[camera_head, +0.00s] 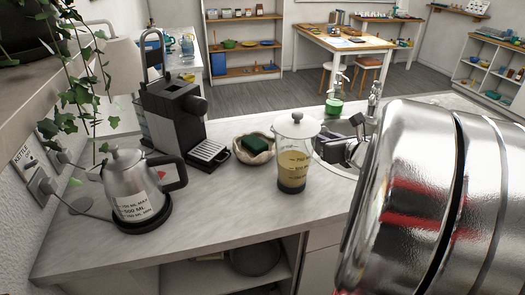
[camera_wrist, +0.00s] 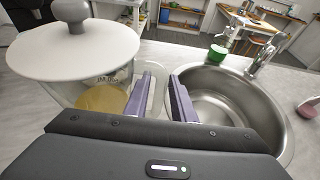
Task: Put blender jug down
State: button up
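The blender jug (camera_head: 292,165) has a clear body with printed marks, a pale lid, a dark base and yellowish contents. It appears to stand upright on the counter, left of the sink. In the wrist view its lid (camera_wrist: 70,50) fills the upper left. My gripper (camera_wrist: 163,75) is just right of the jug, its two purple fingers apart with a visible gap between them. A clear handle-like edge shows by the left finger; whether it touches the finger is unclear. In the head view my gripper (camera_head: 340,145) is partly hidden by my arm.
The sink (camera_wrist: 235,105) lies right of my gripper, with a faucet (camera_head: 374,98) and green soap bottle (camera_head: 334,105) behind it. A bowl with a green sponge (camera_head: 256,144), a coffee machine (camera_head: 175,115) and a kettle (camera_head: 133,188) stand to the left. The counter front (camera_head: 235,212) is clear.

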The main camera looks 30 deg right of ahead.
jog(key=shift+s, duration=0.1)
jog(key=shift+c, duration=0.3)
grip_shut()
jog(key=shift+r, duration=0.2)
